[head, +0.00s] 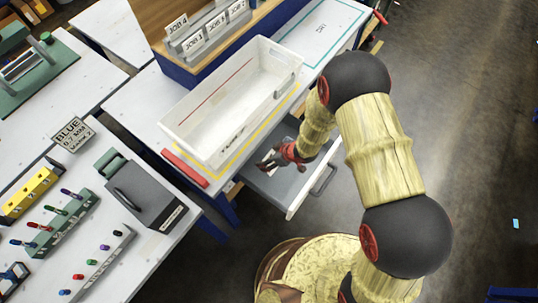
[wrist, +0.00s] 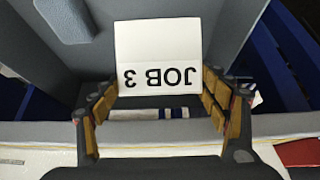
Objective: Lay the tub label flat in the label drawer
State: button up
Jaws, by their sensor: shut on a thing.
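My gripper (head: 277,160) is over the open label drawer (head: 262,186) under the table edge. In the wrist view its fingers (wrist: 160,98) stand on either side of a white tub label (wrist: 158,45) and are shut on it. The label reads "JOB 3", upside down in this view. The grey drawer surface (wrist: 95,65) is behind and around the label. I cannot tell whether the label touches the drawer floor or how tilted it is.
A white tub (head: 222,151) stands on the table just above the drawer, inside yellow lines. A red bar (head: 185,168) lies at the table edge. The drawer handle (head: 323,180) is on its front. A rack with job signs (head: 204,32) stands behind the tub.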

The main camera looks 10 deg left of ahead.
jog(key=shift+f+b, duration=2.8)
jog(key=shift+f, duration=1.2)
jog(key=o, duration=1.1)
jog(key=shift+r, duration=0.1)
jog(key=v, duration=1.1)
jog(key=shift+s+d+r, duration=0.15)
jog(key=shift+r, duration=0.2)
